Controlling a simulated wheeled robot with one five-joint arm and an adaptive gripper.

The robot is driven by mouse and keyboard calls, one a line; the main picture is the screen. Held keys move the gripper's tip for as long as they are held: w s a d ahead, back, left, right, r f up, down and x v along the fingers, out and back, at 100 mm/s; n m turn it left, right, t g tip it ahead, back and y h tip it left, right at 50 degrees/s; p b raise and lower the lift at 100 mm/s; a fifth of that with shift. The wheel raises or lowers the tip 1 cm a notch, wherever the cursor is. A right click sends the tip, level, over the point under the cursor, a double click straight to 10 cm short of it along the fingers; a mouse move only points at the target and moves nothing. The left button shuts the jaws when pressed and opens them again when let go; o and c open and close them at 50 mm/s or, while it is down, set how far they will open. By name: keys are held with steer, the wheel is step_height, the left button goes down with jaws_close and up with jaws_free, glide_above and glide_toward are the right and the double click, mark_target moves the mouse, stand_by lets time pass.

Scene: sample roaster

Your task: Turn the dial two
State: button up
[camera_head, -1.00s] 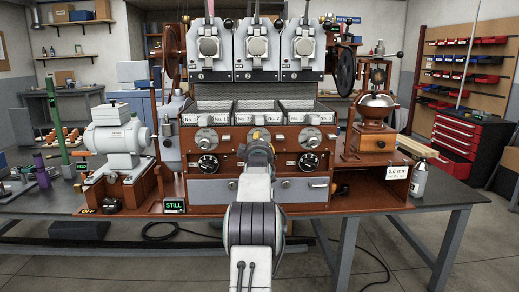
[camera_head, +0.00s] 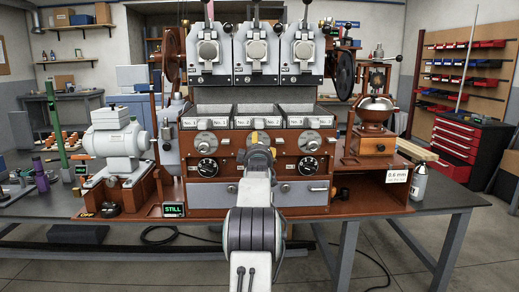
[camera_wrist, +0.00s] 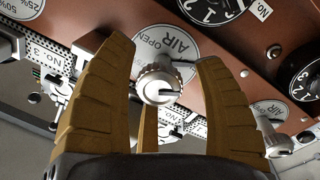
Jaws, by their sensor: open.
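The roaster (camera_head: 230,195) stands on the bench with a row of silver AIR knobs above a row of black numbered dials. My gripper (camera_head: 258,142) is in front of the middle column and hides its knob and dial in the head view. In the wrist view, my gripper (camera_wrist: 166,75) is open, its brown fingers either side of the middle silver AIR knob (camera_wrist: 160,84) with visible gaps. The middle black dial (camera_wrist: 215,8) is at the top edge, partly cut off. The left column's black dial (camera_wrist: 305,80) and AIR knob (camera_wrist: 273,138) are at the right.
The left black dial (camera_head: 207,167) and right black dial (camera_head: 308,167) flank my arm. Number tags and trays sit above the knobs. A STILL display (camera_head: 174,209) is at the bench front.

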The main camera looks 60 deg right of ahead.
steer(key=shift+s+a, duration=0.1)
steer(key=shift+a, duration=0.05)
steer(key=v, duration=1.1)
steer(key=shift+a, duration=0.3)
steer(key=shift+s, duration=0.1)
stand_by(0.7)
steer(key=w+a+r+n+t+y+p, duration=0.1)
steer(key=w+a+r+y+p, duration=0.15)
steer(key=w+a+p, duration=0.4)
steer(key=w+a+r+y+p, duration=0.2)
steer(key=a+y+p, duration=0.1)
steer(key=a, duration=0.7)
steer(key=a+r+y+p, duration=0.2)
steer(key=a+y+p, duration=0.4)
steer(key=a, duration=1.1)
steer(key=s+a+r+n+g+y+p, duration=0.1)
steer(key=s+a+g+y+p, duration=0.3)
steer(key=s+a+p, duration=0.8)
steer(key=s+a+n+g, duration=0.1)
steer(key=s+a+g, duration=0.1)
steer(key=s+a, duration=0.6)
steer(key=shift+s+a+r+p, duration=0.25)
steer(key=shift+a+p, duration=0.15)
steer(key=shift+a, duration=0.1)
